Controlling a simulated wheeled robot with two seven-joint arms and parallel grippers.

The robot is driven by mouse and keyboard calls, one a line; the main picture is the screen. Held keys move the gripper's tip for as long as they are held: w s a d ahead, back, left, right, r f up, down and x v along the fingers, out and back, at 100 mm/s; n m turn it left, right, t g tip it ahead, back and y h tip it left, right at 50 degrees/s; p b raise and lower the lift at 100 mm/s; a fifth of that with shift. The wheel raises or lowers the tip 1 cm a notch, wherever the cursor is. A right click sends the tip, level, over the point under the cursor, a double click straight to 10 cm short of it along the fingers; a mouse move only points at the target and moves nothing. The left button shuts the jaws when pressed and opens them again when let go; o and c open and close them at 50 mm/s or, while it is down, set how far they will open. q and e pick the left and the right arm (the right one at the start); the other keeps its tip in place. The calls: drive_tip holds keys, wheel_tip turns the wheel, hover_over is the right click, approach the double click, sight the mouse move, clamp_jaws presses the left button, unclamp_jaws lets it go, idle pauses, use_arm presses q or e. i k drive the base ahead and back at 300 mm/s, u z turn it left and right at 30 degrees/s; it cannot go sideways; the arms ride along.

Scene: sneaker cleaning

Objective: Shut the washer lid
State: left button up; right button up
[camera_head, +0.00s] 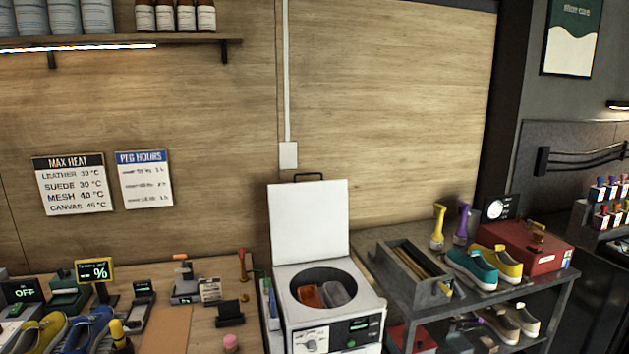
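The white washer (352,306) stands at the bottom middle of the head view, with a control panel and a dial on its front. Its square white lid (309,222) is open and stands upright at the back, with a dark handle (309,176) on its top edge. Inside the round drum opening (329,273) lie an orange item (310,296) and a grey item (336,292). Neither of my grippers shows in this view.
A wooden bench (205,334) with shoes, a scale-like display and small tools is on the left. A grey shelf cart (420,304) on the right holds a crate (402,268), sneakers, brushes and a red box (521,246). Space above the washer is clear.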

sight(309, 220)
drive_tip(key=u, duration=0.5)
drive_tip(key=k, duration=1.1)
drive_tip(key=z, duration=0.8)
drive_tip(key=i, duration=2.15)
drive_tip(key=u, duration=1.05)
